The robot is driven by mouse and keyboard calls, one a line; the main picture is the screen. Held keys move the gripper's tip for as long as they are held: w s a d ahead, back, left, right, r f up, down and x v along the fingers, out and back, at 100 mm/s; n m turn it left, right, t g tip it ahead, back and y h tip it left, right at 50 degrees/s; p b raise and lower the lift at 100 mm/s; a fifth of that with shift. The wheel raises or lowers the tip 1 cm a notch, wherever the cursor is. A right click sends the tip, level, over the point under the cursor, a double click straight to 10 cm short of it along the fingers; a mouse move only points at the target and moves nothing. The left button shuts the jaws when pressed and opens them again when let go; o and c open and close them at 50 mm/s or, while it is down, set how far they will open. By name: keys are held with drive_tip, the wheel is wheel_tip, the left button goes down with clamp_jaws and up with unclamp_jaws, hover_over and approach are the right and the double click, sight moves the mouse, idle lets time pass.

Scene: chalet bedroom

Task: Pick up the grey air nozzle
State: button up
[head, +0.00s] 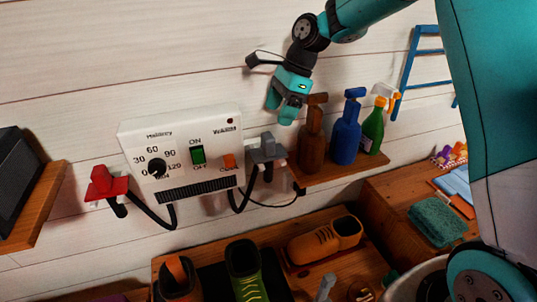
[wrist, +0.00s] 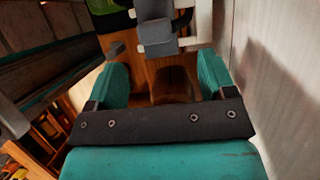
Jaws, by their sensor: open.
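The grey air nozzle (head: 268,152) hangs at the right side of a white control box on the plank wall. A dark hose runs from it. In the wrist view a grey blocky part, which looks like the nozzle (wrist: 157,36), sits beyond the fingertips at the top middle. My gripper (head: 282,107) is open and empty, pointing down, above and slightly right of the nozzle and apart from it. In the wrist view the two teal fingers of my gripper (wrist: 163,76) stand wide apart.
The control box (head: 183,152) has a red nozzle (head: 106,184) at its left. A brown spray bottle (head: 312,138) stands very close to my gripper, with a blue bottle (head: 346,128) and a green one (head: 374,127) on a shelf (head: 330,171). Shoes (head: 325,240) lie below.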

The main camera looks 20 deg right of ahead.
sight(269, 135)
drive_tip(key=x, duration=0.3)
drive_tip(key=p+x, duration=0.1)
drive_tip(key=x, duration=0.1)
drive_tip(key=p+x, duration=0.2)
drive_tip(key=shift+s+a, duration=0.1)
drive_tip(key=shift+s, duration=0.3)
drive_tip(key=shift+a+f, duration=0.15)
drive_tip(key=shift+f, duration=0.45)
drive_tip(key=c, duration=1.3)
